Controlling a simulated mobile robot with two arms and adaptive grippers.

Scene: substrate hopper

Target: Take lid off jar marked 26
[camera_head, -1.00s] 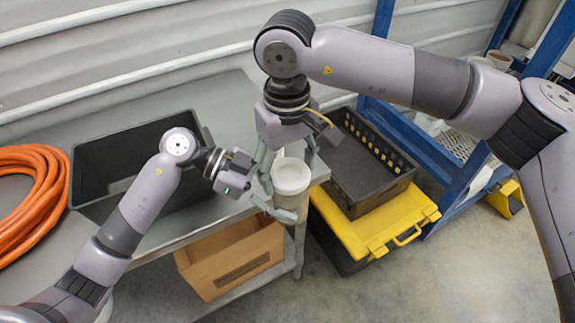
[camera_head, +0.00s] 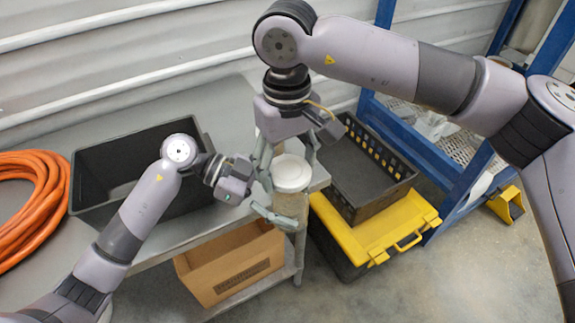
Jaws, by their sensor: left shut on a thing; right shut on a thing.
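A jar (camera_head: 291,206) with a tan, see-through-looking body is at the right end of the grey table. Its round white lid (camera_head: 291,172) is above the body, seen from the top; whether a gap lies between them is hard to tell. My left gripper (camera_head: 285,199) reaches in from the left and is shut on the jar body. My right gripper (camera_head: 290,169) comes down from above, shut on the lid with a finger on each side. No number on the jar can be read from here.
A black bin (camera_head: 80,180) stands on the table (camera_head: 232,105) left of the grippers, with an orange hose (camera_head: 32,215) beyond it. A cardboard box (camera_head: 228,277) is on the lower shelf. A black crate (camera_head: 380,200) sits on a yellow-lidded case (camera_head: 405,228) at right, near a blue rack (camera_head: 440,165).

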